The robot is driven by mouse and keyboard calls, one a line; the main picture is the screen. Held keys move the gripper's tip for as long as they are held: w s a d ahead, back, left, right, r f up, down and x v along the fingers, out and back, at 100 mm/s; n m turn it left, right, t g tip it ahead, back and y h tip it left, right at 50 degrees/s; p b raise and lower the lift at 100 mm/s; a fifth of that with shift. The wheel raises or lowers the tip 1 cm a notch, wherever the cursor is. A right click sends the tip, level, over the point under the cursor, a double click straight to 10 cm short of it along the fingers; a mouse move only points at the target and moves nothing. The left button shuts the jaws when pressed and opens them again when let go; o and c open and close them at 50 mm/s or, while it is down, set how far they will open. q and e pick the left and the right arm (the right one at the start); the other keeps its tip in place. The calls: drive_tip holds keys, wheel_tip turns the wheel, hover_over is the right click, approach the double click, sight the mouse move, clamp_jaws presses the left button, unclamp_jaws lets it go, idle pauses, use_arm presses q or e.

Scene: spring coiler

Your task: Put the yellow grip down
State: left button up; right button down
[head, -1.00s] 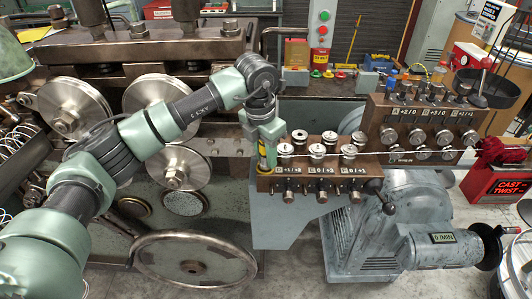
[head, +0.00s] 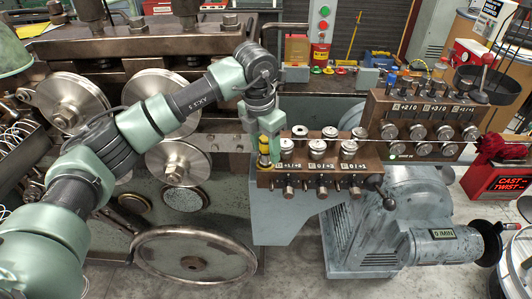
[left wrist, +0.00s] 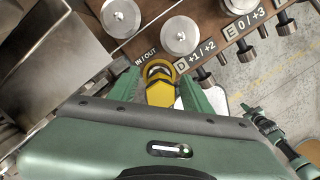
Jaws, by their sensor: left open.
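The yellow grip (head: 265,153) is at the left end of the lower brown roller block (head: 318,176), in front of its face. In the left wrist view the yellow grip (left wrist: 160,83) has a dark centre and lies by the "IN / OUT" label. My left gripper (head: 264,140) is open. Its two green fingers stand on either side of the grip in the left wrist view (left wrist: 160,92), with gaps beside it. Whether the grip rests on the block is hard to tell. A green arm part, which seems to be my right arm, shows small in the left wrist view (left wrist: 266,127); its jaws are unclear.
Several rollers and knobs line the lower block, close right of my gripper. The upper roller block (head: 420,120) is farther right. Large wheels (head: 70,102) and a big handwheel (head: 194,255) are on the left machine. A grey motor (head: 440,246) stands below right.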

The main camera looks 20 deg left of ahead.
use_arm(q)
drive_tip(key=r+b, duration=0.1)
drive_tip(key=r, duration=0.2)
drive_tip(key=r+b, duration=0.1)
drive_tip(key=r, duration=0.2)
drive_tip(key=s+r+b, duration=0.1)
drive_tip(key=r, duration=0.2)
drive_tip(key=shift+a+r, duration=0.25)
drive_tip(key=shift+a, duration=0.05)
drive_tip(key=shift+r, duration=0.45)
drive_tip(key=shift+f, duration=0.1)
